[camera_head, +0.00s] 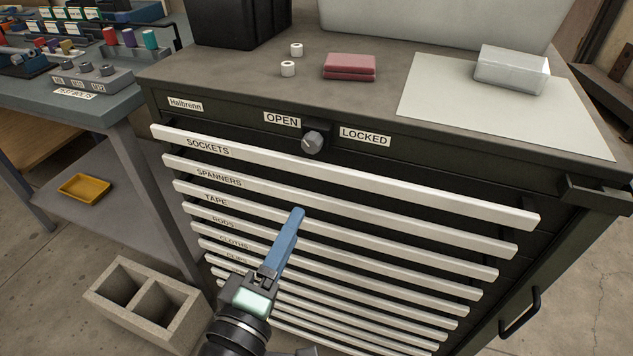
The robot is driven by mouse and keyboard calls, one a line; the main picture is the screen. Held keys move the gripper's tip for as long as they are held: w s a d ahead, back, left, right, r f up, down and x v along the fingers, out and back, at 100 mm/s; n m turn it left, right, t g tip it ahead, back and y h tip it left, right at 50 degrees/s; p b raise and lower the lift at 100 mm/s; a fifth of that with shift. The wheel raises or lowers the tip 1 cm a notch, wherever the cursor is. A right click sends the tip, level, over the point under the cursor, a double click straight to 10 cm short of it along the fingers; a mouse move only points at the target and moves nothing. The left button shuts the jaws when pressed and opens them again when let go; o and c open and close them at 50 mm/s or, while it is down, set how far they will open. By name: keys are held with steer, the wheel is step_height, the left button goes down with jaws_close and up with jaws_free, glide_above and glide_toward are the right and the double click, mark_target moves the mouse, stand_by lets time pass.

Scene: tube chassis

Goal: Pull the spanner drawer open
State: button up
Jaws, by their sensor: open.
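The spanner drawer is the second one down in the dark cabinet. Its long pale handle bar (400,223) carries the label SPANNERS at its left end. The drawer looks shut, its bar in line with the others. My gripper (297,213) has blue fingers and points up and away from the lower middle. Its fingertips show just below the spanner bar in the picture, in front of the tape bar. I see the fingers nearly edge-on, so the gap between them is hidden. I cannot tell whether they touch a bar. Nothing shows held in them.
A knob (312,142) sits between OPEN and LOCKED labels; its setting is unclear. The sockets bar (370,181) runs just above, the tape bar (420,252) just below. A side handle (520,312) is at right. A concrete block (150,306) stands left, near a workbench (125,100).

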mark_target(313, 203)
steer(key=w+d+f, duration=0.1)
steer(key=w, duration=0.2)
steer(key=w+f+n, duration=0.1)
steer(key=w, duration=0.3)
steer(key=w+d+f+n, duration=0.1)
steer(key=w, duration=0.2)
steer(key=shift+w+d+b, duration=0.2)
steer(key=shift+d+b, duration=0.1)
steer(key=shift+d, duration=0.05)
jaws_close()
stand_by(1.2)
